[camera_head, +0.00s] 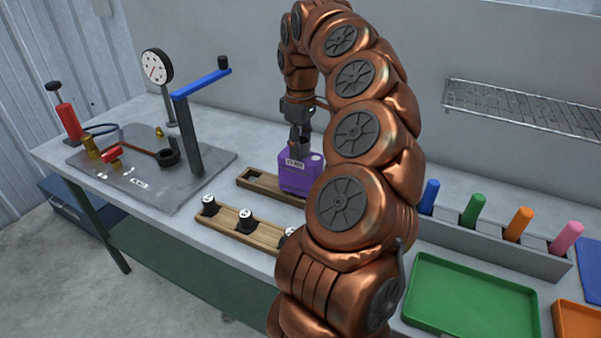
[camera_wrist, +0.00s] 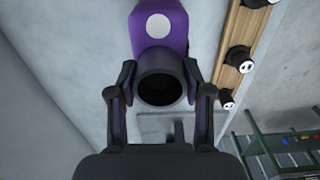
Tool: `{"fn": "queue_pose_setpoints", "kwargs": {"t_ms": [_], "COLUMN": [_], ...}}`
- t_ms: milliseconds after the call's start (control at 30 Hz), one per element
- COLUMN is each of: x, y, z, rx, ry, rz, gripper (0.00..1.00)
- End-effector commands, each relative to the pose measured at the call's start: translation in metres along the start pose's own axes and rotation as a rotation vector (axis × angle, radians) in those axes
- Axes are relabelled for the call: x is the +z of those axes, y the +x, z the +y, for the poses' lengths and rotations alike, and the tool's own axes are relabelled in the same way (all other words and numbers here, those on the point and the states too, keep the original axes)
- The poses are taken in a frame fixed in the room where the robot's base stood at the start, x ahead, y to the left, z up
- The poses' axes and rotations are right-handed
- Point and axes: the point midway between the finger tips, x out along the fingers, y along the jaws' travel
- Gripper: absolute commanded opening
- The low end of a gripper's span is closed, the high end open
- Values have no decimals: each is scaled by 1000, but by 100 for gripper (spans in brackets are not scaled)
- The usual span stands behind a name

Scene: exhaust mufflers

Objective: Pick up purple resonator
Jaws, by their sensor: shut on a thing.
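The purple resonator (camera_head: 300,176) is a boxy purple body with a white label. In the head view it is at or just above the wooden rack with square slots (camera_head: 258,183); I cannot tell whether it still touches the rack. In the wrist view the purple resonator (camera_wrist: 160,28) shows a white round spot and a dark round neck. My gripper (camera_head: 299,140) comes down from above it. In the wrist view my gripper (camera_wrist: 160,85) has one finger on each side of the dark neck, shut on it. My copper arm hides the right part of the rack.
A wooden strip (camera_head: 228,221) with black-and-white plugs lies in front. A test rig with a gauge (camera_head: 156,67) and blue-handled post (camera_head: 203,84) stands left. Right are a grey holder with coloured handles (camera_head: 500,242), a green tray (camera_head: 470,298) and a wire shelf (camera_head: 525,108).

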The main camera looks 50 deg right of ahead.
Motion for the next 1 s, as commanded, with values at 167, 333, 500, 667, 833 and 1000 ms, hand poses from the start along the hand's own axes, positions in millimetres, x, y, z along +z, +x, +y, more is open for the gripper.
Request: {"fn": "queue_pose_setpoints", "kwargs": {"t_ms": [167, 333, 500, 667, 833, 1000], "x": [0, 0, 0, 0, 0, 0], "y": [0, -5, -19, -40, -63, -78], "z": [0, 1, 1, 2, 1, 1], "rx": [0, 2, 1, 3, 5, 2], "ry": [0, 2, 3, 6, 4, 3], "rz": [0, 1, -1, 0, 3, 0], "gripper": [19, 19, 19, 19, 19, 19]}}
